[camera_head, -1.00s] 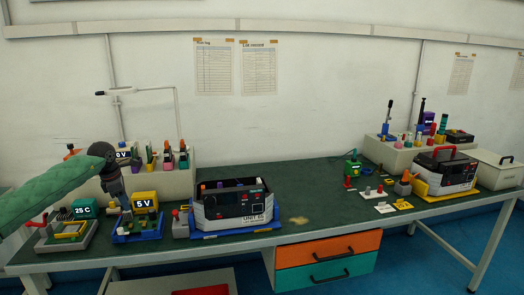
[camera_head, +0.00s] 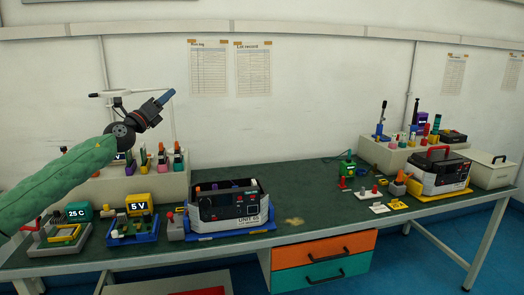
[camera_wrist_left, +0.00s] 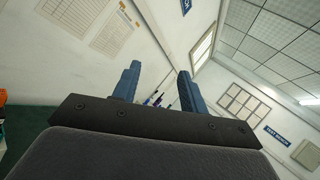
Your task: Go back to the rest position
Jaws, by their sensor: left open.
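My left gripper (camera_head: 168,97) is raised above the left end of the workbench (camera_head: 300,208), in front of the wall. Its arm in a green sleeve comes in from the left. In the left wrist view the two blue fingers (camera_wrist_left: 157,84) stand apart with nothing held between them. The wrist camera looks toward the wall and the ceiling. My right gripper is not in view.
A UNIT box (camera_head: 229,210) stands mid-bench. Another grey box (camera_head: 440,172) stands at the right. The air around the gripper is free.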

